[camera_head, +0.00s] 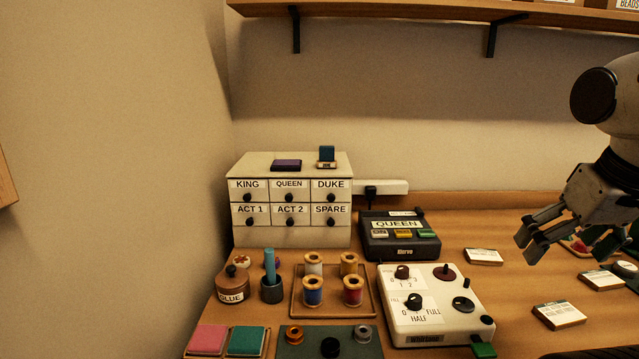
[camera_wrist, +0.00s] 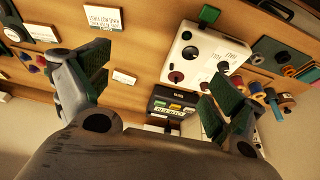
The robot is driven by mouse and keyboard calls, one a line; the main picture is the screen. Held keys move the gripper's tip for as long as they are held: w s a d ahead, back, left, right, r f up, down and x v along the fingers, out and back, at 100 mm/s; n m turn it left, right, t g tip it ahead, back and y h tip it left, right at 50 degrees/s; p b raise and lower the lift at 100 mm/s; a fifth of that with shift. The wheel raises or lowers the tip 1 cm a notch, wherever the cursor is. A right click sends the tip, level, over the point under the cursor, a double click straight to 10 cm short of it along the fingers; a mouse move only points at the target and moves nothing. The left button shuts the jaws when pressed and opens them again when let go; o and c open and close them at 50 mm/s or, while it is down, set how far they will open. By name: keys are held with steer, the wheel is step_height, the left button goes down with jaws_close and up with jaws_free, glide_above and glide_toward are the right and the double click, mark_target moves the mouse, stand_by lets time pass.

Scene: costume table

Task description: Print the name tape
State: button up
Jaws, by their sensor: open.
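The black label printer (camera_head: 400,249) stands on the table at the back, right of the small drawer cabinet. Its display (camera_head: 397,224) reads QUEEN. Below the display is a row of white (camera_head: 380,233), yellow (camera_head: 403,233) and green (camera_head: 426,233) buttons. A small pale strip (camera_head: 405,213) shows at its back edge; its text is too small to read. The printer also shows upside down in the wrist view (camera_wrist: 182,95), between my fingers. My gripper (camera_head: 562,243) is open and empty, up to the right of the printer and apart from it.
A white machine with knobs (camera_head: 435,300) stands in front of the printer. The drawer cabinet (camera_head: 290,230) is at left, with thread spools on a wooden tray (camera_head: 297,307) before it. Printed cards (camera_head: 484,256) lie right. A shelf (camera_head: 430,12) hangs above.

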jaws_close()
stand_by(1.4)
